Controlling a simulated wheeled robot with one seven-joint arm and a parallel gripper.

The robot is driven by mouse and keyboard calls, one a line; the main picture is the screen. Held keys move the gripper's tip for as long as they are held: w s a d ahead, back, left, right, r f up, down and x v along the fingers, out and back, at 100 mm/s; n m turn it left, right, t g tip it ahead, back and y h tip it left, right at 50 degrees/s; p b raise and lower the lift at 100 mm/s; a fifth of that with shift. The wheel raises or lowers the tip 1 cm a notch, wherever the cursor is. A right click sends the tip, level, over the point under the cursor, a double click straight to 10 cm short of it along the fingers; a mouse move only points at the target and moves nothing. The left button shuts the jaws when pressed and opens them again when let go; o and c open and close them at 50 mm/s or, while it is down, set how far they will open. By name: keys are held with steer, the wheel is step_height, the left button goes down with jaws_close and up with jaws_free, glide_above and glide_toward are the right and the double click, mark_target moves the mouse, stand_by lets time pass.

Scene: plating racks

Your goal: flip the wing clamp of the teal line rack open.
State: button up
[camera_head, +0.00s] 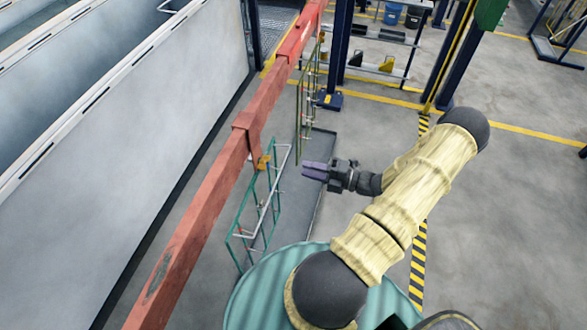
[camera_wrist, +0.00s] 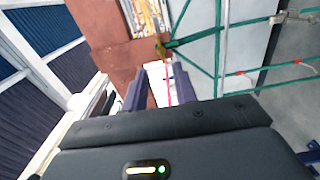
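The teal line rack (camera_head: 240,237) is a thin wire frame with cross bars and red-tipped pegs, hanging beside the red beam. The yellow-orange wing clamp (camera_head: 262,162) sits at its top against the beam; its wing position is too small to tell. In the wrist view the clamp (camera_wrist: 161,48) is just beyond the fingertips, where the teal bars (camera_wrist: 200,34) meet the beam. My gripper (camera_head: 314,171) is right of the clamp, apart from it, with purple fingers pointing left. In the wrist view the fingers (camera_wrist: 158,82) are spread with a gap between them, holding nothing.
The red beam (camera_head: 195,215) runs diagonally past a large pale tank wall (camera_head: 110,120) on the left. A second green rack (camera_head: 300,130) hangs farther along it. A grey tray (camera_head: 313,185) lies on the floor below. Blue posts and shelves stand at the back.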

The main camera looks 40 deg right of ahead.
steer(key=b+v, duration=0.1)
steer(key=v, duration=0.4)
steer(key=shift+s+d, duration=0.2)
steer(key=shift+s, duration=0.05)
steer(key=shift+a, duration=0.1)
steer(key=a+r+m+g+h, duration=0.5)
steer(key=a+r+m, duration=0.3)
steer(key=a+m, duration=0.4)
steer(key=w+a+r+m+g+h, duration=0.1)
steer(key=a+r+m+g+h, duration=0.5)
steer(key=a+m, duration=0.7)
steer(key=shift+a+r+g, duration=0.3)
steer(key=shift+a+r, duration=0.05)
steer(key=shift+r, duration=0.55)
